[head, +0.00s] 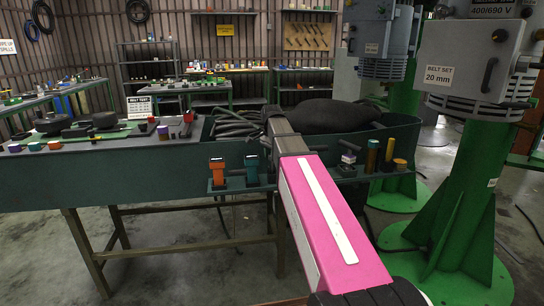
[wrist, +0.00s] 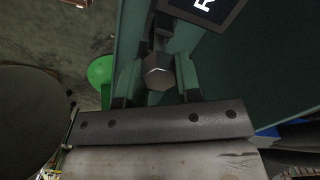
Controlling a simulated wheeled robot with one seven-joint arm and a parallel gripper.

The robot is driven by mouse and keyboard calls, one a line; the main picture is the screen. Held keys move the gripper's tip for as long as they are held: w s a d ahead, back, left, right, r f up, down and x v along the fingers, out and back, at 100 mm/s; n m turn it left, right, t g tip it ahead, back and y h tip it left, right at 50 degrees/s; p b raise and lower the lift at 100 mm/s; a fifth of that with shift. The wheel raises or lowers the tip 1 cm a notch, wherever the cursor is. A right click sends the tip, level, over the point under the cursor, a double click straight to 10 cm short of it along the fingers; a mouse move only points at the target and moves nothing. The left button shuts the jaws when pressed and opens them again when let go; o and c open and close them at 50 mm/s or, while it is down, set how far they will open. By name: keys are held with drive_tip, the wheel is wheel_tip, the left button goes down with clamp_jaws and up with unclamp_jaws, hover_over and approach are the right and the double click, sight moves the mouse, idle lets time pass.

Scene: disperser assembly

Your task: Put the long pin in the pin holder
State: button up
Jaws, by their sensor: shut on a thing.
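In the wrist view my gripper (wrist: 157,85) has its two green-faced fingers shut on a dark grey pin with a hexagonal head (wrist: 158,72). The head faces the camera and a dark shaft runs away from it, toward the top of the picture. I take it for the long pin; its far end is not clear. A green shelf (head: 240,185) on the bench front carries tools and several upright pins (head: 388,155). I cannot tell which part is the pin holder.
A dark sign with a white letter (wrist: 207,8) is close beyond the pin in the wrist view. The green bench (head: 110,175) holds loose parts at left and a black bundle (head: 325,116). Green machine stands (head: 455,230) are at right.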

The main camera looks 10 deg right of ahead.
drive_tip(key=shift+f, duration=0.6)
drive_tip(key=o, duration=1.1)
drive_tip(key=shift+c, duration=0.2)
wheel_tip(320, 180, up, 13)
drive_tip(key=shift+r, duration=0.15)
